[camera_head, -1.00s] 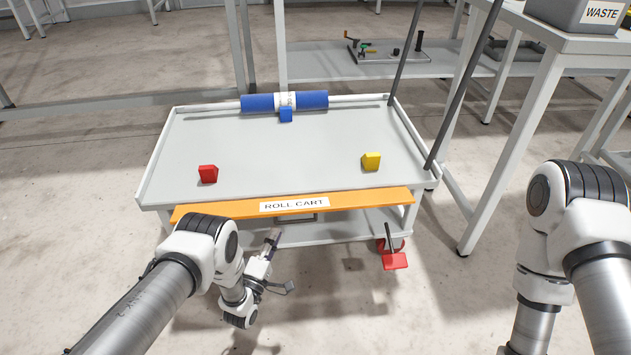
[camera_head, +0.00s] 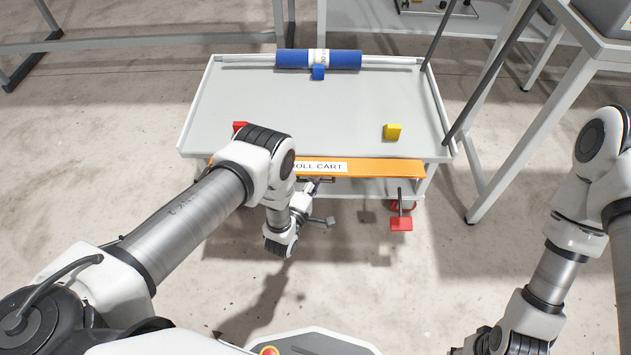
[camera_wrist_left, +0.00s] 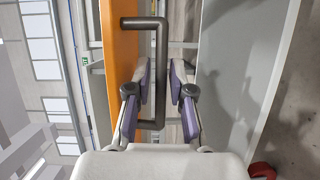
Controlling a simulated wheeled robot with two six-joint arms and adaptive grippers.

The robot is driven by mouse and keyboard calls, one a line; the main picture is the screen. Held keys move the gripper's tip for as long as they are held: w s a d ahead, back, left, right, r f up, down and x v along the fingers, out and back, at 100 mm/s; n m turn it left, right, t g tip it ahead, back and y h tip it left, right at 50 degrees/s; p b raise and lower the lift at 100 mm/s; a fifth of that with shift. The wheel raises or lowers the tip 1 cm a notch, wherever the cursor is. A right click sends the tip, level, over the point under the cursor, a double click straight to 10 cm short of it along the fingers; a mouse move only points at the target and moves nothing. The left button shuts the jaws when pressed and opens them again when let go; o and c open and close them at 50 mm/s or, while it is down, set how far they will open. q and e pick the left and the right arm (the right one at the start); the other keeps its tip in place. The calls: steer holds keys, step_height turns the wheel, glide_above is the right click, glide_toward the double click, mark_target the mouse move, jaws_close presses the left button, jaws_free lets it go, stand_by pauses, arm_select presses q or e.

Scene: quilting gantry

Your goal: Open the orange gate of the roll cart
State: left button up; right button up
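The orange gate (camera_head: 385,169), labelled "ROLL CART", lies along the front edge of the grey roll cart (camera_head: 196,115) and looks closed. My left arm hides its left part. In the left wrist view the gate (camera_wrist_left: 119,60) runs upright on the left, with a dark grey bar handle (camera_wrist_left: 161,55) standing off it. My left gripper (camera_head: 322,182) is at the gate's front. In the left wrist view its fingers (camera_wrist_left: 162,88) are open, one on each side of the handle bar, with gaps visible. My right arm is at the lower right; its gripper is out of view.
A blue roll (camera_head: 345,59) lies across the cart's back. A red block (camera_head: 239,127), partly hidden, and a yellow block (camera_head: 393,131) stand near the front. A red pedal (camera_head: 401,224) sticks out below the gate. A white table leg (camera_head: 520,135) stands right of the cart.

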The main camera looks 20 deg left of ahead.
arm_select(q)
steer(key=shift+w+r, duration=0.1)
jaws_close()
steer(key=shift+w+a+f+t+b, duration=0.1)
steer(key=shift+f+t+b, duration=0.25)
steer(key=shift+b, duration=0.4)
steer(key=w+m+t+h+b, duration=0.1)
steer(key=m+t+h+b, duration=0.1)
steer(key=b, duration=0.2)
steer(key=w+f+m+t+h+b, duration=0.1)
steer(key=m+t+h+b, duration=0.1)
steer(key=m+t+b, duration=0.1)
steer(key=w+a+f+m+t+h+b, duration=0.1)
steer(key=w+m+t+h+b, duration=0.1)
steer(key=b, duration=0.3)
steer(key=shift+f+m+t+b, duration=0.25)
steer(key=shift+m+t+b, duration=0.05)
steer(key=shift+t, duration=0.05)
steer(key=shift+h, duration=0.3)
